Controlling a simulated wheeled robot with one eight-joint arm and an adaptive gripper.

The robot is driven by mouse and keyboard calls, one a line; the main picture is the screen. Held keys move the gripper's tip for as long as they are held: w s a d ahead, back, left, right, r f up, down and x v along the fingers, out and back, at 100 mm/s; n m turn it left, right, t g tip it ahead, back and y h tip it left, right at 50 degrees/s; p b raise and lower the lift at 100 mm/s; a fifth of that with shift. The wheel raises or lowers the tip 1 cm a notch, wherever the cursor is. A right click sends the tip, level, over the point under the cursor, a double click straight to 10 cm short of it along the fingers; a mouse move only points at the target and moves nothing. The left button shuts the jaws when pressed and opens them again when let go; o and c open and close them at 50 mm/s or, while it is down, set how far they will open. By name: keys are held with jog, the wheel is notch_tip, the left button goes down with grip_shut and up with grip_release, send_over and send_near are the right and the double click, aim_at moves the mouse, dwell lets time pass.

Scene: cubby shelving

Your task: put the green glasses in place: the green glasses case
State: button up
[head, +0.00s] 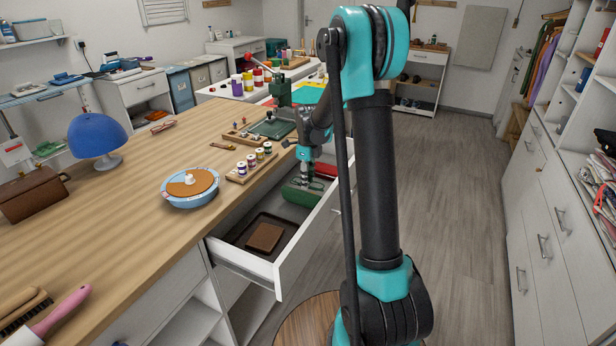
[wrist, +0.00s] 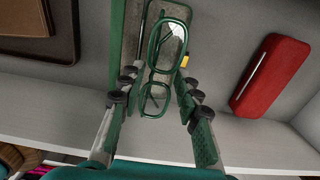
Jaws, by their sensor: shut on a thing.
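The green glasses (wrist: 163,72) are between the two fingers of my gripper (wrist: 157,88) in the wrist view, lenses showing and one finger on each side. The gripper is shut on them. The green glasses case (wrist: 119,45) lies open behind the glasses, with a grey inside; the glasses overlap it in this view, and I cannot tell whether they touch it. In the head view the case (head: 300,194) lies in the open drawer, right under my gripper (head: 305,178). The glasses are too small to make out there.
The open white drawer (head: 296,247) also holds a red case (wrist: 270,75), right of the green one in the wrist view, and a dark tray (head: 240,233) with a brown item (head: 265,237).

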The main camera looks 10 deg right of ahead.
jog(key=shift+f, duration=2.2)
jog(key=o, duration=1)
notch_tip(320, 180, up, 12)
